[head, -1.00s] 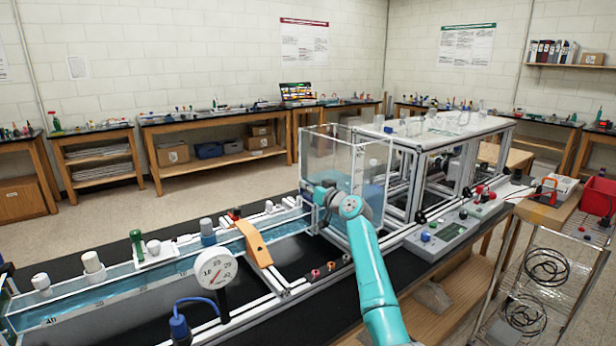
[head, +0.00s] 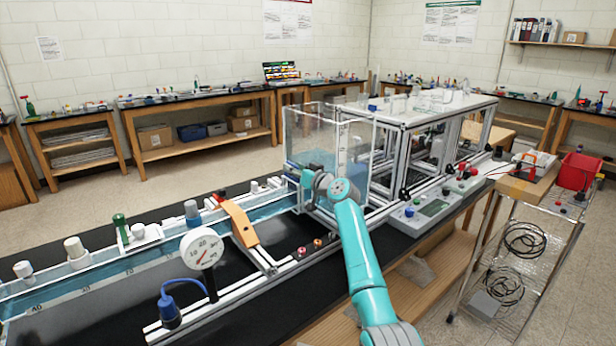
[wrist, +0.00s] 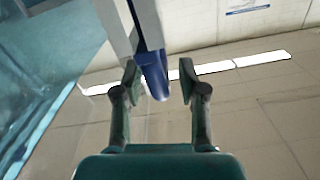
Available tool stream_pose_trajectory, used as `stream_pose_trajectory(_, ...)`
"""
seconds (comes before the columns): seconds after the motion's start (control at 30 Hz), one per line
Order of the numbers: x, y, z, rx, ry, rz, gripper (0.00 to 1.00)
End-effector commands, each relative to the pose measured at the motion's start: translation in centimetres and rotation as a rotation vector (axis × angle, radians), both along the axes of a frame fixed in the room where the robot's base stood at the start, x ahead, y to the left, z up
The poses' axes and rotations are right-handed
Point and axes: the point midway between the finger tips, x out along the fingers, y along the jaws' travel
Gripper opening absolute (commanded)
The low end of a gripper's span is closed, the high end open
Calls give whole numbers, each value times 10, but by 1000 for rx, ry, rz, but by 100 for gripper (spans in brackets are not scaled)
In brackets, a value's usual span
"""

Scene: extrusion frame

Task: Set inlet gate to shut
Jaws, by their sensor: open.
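In the wrist view a blue rounded handle-like piece (wrist: 154,76) hangs from a grey metal bar, between my two fingers. It is probably part of the inlet gate, but I cannot tell its setting. My gripper (wrist: 159,80) is open, one finger on each side of it; contact is not clear. In the head view my gripper (head: 308,186) is at the near lower corner of the clear water tank (head: 312,135), where the water channel (head: 262,208) meets it. My wrist hides the gate there.
An orange arched bracket (head: 238,222) spans the channel, with a dial gauge (head: 202,248) in front. Several knobs sit on the near rail. A control box (head: 428,212) stands right of my arm. A wire cart (head: 520,245) is at the right.

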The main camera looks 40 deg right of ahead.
Motion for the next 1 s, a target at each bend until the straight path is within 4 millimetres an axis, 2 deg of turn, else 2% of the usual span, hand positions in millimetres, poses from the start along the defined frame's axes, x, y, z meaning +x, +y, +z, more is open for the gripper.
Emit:
stream_pose_trajectory(0.4, -71, -4, -1, -1, 1, -3, 41)
stream_pose_trajectory(0.6, -97, -5, -2, -1, 1, -2, 41)
stream_pose_trajectory(0.8, -107, -4, -1, 0, 1, -1, 41)
stream_pose_trajectory(1.0, -107, -4, -1, 0, 1, -1, 41)
